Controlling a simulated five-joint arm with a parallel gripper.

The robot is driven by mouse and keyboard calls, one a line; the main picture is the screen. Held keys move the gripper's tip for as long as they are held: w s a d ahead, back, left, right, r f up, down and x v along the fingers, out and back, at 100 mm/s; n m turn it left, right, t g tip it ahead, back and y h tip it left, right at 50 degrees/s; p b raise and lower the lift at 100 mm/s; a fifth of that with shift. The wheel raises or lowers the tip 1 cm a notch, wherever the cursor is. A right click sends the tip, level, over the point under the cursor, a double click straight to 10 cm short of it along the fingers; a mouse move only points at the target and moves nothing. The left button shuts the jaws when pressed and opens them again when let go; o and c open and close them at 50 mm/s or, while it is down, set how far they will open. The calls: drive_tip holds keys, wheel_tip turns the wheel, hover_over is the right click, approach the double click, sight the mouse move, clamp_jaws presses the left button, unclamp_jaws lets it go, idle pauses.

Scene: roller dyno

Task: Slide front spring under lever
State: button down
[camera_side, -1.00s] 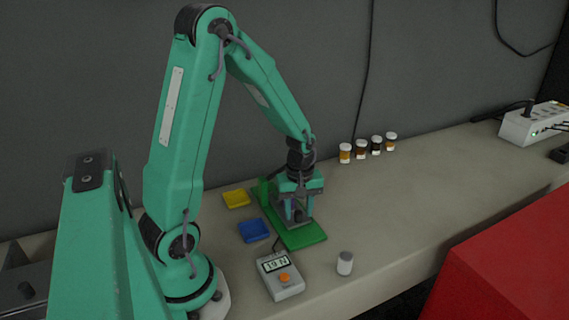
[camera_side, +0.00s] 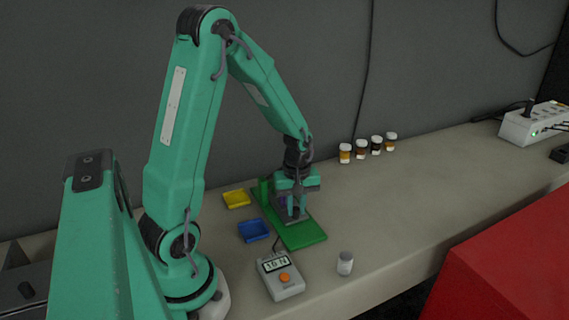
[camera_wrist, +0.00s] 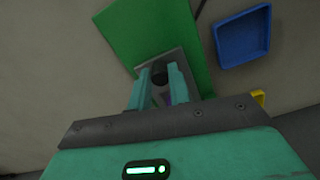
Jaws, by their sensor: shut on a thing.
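My gripper (camera_side: 293,214) is low over the green board (camera_side: 304,238), pointing down, shut on a small part taken to be the front spring. The part is mostly hidden between the fingers. In the wrist view my gripper (camera_wrist: 160,88) has a dark round piece (camera_wrist: 160,73) between its fingertips and a purple bit just behind it. A grey plate (camera_wrist: 184,58) lies under the fingers on the green board (camera_wrist: 150,30). I cannot tell the lever apart clearly. A green upright (camera_side: 264,190) stands at the board's back left end.
A force readout (camera_side: 280,276) showing about 16 N stands in front, wired towards the board. A blue tray (camera_side: 254,231) and a yellow tray (camera_side: 237,198) lie left. A grey canister (camera_side: 345,263) stands front right; several small jars (camera_side: 361,149) stand behind.

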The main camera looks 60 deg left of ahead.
drive_tip(key=shift+a, duration=2.5)
drive_tip(key=c, duration=1.3)
unclamp_jaws()
drive_tip(key=shift+d+r, duration=0.1)
drive_tip(key=shift+r, duration=3.85)
